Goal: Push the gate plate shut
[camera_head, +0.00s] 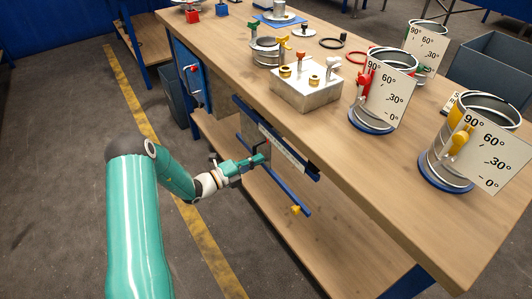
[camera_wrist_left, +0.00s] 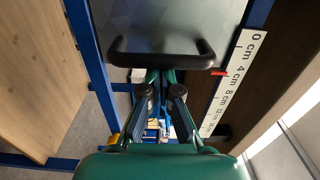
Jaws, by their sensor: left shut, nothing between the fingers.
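The gate plate (camera_wrist_left: 170,25) is a grey sheet with a black bar handle (camera_wrist_left: 162,58), seen in the left wrist view. In the head view the plate (camera_head: 249,128) sits between two blue rails under the bench's front edge, partly hidden. My left gripper (camera_head: 264,158) is shut and empty, in front of the gate's rails. In the left wrist view its fingers (camera_wrist_left: 161,82) point at the middle of the handle; I cannot tell whether they touch it. A white centimetre scale (camera_wrist_left: 230,83) runs beside the plate, with a red mark (camera_wrist_left: 221,73). My right gripper is not in view.
The wooden bench (camera_head: 330,118) carries several duct pieces with angle cards, and a metal block (camera_head: 305,92) with knobs. A lower shelf (camera_head: 330,240) lies below the gate. A yellow tab (camera_head: 295,209) sits on the lower rail.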

